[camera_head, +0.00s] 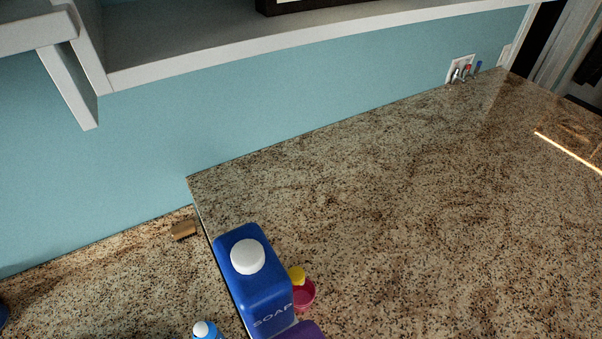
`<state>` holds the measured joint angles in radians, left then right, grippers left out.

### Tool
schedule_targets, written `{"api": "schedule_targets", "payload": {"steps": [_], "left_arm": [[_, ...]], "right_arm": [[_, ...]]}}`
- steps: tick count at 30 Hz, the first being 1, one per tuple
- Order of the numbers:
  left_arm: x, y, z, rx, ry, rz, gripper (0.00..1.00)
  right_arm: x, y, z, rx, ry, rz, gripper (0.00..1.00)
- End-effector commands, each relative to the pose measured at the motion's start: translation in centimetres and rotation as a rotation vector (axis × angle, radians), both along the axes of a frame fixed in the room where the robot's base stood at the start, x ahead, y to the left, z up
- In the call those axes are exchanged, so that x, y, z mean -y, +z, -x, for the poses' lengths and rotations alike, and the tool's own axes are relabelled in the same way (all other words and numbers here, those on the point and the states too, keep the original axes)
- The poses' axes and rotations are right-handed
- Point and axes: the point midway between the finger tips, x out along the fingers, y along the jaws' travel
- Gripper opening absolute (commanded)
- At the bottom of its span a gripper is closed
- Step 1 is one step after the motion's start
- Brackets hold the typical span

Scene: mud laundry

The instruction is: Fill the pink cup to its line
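The pink cup (304,297) stands on the granite counter at the bottom middle of the head view, just right of a large blue soap bottle. The bottle and something yellow (297,275) at the cup's top hide part of it. Its line and any contents cannot be made out. The blue soap bottle (240,288) has a white cap and the word SOAP on its side. Neither of my grippers shows in this view.
A purple object (303,331) and a small blue bottle with a white cap (204,331) are cut off by the bottom edge. The granite counter (400,200) is wide and clear to the right.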

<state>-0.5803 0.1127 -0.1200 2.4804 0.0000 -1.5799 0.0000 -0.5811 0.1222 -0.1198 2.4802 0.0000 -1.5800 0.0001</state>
Motion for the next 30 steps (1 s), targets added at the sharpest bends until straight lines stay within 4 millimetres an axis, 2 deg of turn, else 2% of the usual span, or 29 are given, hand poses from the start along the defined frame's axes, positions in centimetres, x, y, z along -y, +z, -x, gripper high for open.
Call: {"api": "schedule_targets", "payload": {"steps": [8, 21, 30], "left_arm": [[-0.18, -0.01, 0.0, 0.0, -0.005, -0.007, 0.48], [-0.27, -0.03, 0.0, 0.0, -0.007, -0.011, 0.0], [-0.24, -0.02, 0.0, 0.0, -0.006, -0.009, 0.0]], "right_arm": [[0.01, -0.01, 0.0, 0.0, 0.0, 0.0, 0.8], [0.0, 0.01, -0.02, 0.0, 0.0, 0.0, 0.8], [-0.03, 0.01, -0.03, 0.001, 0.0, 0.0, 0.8]]}}
